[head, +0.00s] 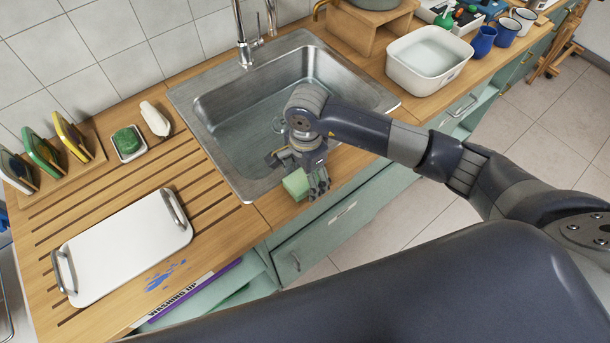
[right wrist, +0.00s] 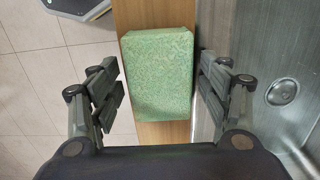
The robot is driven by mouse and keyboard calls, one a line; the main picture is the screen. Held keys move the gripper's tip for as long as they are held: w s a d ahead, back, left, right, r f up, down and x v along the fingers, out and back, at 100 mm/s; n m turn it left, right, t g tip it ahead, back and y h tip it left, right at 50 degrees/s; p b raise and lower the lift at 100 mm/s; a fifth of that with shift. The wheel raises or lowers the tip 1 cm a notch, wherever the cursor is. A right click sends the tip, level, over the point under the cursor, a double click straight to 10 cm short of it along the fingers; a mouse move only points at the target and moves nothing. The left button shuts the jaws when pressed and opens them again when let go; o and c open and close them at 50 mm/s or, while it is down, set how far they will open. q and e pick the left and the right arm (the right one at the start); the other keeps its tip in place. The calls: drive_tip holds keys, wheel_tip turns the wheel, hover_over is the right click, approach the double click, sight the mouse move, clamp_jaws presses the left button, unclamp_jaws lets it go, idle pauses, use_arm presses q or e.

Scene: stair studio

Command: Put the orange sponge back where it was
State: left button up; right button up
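No orange sponge shows in either view. A green sponge (head: 295,184) lies on the narrow wooden strip at the front of the sink; it also shows in the right wrist view (right wrist: 158,75). My right gripper (head: 300,173) is over this strip with its fingers spread, one on each side of the green sponge. Another green sponge or scrubber (head: 127,140) sits in a small white dish (head: 131,155) left of the sink. My left gripper is out of view.
The steel sink (head: 225,150) lies behind the gripper. A white tray (head: 125,245) covers part of the grooved drainer, with a white brush (head: 155,119) and a rack of coloured plates behind. A white basin (head: 428,55) stands right. Bare floor (head: 410,210) drops off in front.

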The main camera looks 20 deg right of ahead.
sight(305, 177)
drive_tip(key=shift+r, duration=0.15)
wheel_tip(305, 177, up, 12)
drive_tip(key=b, duration=0.3)
idle(0.4)
idle(0.4)
